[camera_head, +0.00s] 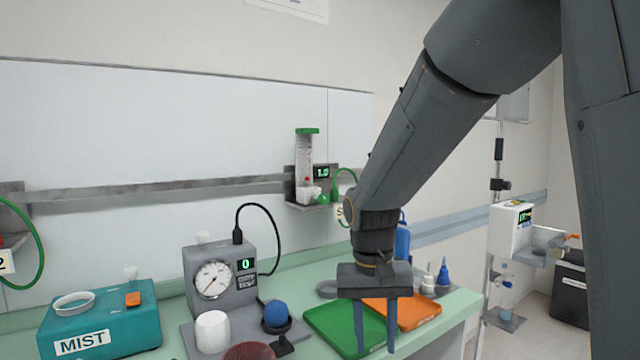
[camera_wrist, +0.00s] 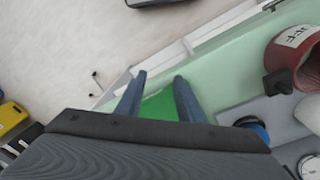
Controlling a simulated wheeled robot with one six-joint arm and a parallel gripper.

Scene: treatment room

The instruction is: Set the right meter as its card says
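The right meter (camera_head: 305,168) hangs on the wall rail, a clear upright tube with a green top and a green knob (camera_head: 322,198) low at its front. Its small dark display (camera_head: 322,171) seems to read 1.0. A pale card (camera_head: 344,213) below it is mostly hidden by my arm; only part of one character shows. At the left edge, part of another meter shows with a card (camera_head: 3,262) reading 2. My gripper (camera_head: 376,345) points down over the green tray (camera_head: 325,322), open and empty, right of and below the right meter. The wrist view shows its two fingers (camera_wrist: 158,88) apart.
A grey gauge device (camera_head: 222,278) displaying 0, with a black cable, a white cylinder (camera_head: 212,331) and a blue ball (camera_head: 275,315) stand on the counter. A teal MIST box (camera_head: 100,322) is left. An orange tray (camera_head: 415,310) and bottles (camera_head: 403,240) are right.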

